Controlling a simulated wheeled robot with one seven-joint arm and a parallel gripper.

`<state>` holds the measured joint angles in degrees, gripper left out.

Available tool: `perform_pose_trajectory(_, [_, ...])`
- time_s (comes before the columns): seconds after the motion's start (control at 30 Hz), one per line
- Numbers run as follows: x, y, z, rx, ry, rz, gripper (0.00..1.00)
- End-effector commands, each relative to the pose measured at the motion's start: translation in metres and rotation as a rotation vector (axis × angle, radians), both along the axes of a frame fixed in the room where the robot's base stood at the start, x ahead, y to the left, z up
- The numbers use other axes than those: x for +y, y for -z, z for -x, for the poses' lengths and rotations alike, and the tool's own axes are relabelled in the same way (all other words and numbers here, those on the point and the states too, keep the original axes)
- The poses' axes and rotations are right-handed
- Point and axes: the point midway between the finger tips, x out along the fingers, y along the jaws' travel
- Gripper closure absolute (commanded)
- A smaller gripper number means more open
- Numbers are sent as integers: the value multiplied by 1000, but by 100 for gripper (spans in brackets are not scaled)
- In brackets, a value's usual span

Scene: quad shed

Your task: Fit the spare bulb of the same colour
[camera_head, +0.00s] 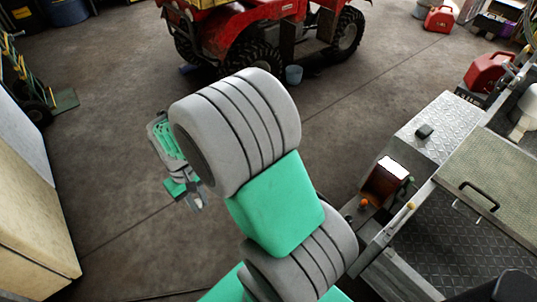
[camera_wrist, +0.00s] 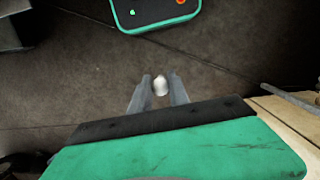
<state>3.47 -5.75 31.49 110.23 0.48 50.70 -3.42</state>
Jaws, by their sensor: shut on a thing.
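My gripper (camera_head: 196,203) hangs over the open floor, left of the bench, in the head view. In the wrist view its two grey fingers are shut on a small white, rounded bulb (camera_wrist: 160,85), which shows between the fingertips. The head view is too coarse to show the bulb clearly. On the bench at the right stands a brown box (camera_head: 384,186) with a bright white top. A small orange rounded thing (camera_head: 364,203) sits at its lower left, and a small yellowish one (camera_head: 411,206) to its right. I cannot tell whether these are bulbs.
The diamond-plate bench (camera_head: 412,150) fills the right, with a small dark block (camera_head: 424,131) and a mesh panel (camera_head: 490,190) with a handle. A red quad (camera_head: 245,25) stands at the back. A pale cabinet (camera_head: 30,190) stands at left. The floor between is clear.

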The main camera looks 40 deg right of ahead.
Motion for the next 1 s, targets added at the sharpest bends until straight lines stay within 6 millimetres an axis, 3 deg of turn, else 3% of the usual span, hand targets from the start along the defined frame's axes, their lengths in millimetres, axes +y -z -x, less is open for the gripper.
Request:
perform_pose_trajectory(0.17, [-82,25,4,-10,41,-1,100])
perform_pose_trajectory(0.33, [-181,46,35,-18,71,2,100])
perform_pose_trajectory(0.47, [-254,63,81,-19,94,6,100])
perform_pose_trajectory(0.6, [-320,80,151,-15,122,8,100])
perform_pose_trajectory(0.7, [-353,91,206,-9,138,7,100])
perform_pose_trajectory(0.8, [-374,98,255,-3,149,5,100])
perform_pose_trajectory(0.9, [-384,101,289,1,155,3,100])
perform_pose_trajectory(1.0, [-388,102,306,3,154,1,100])
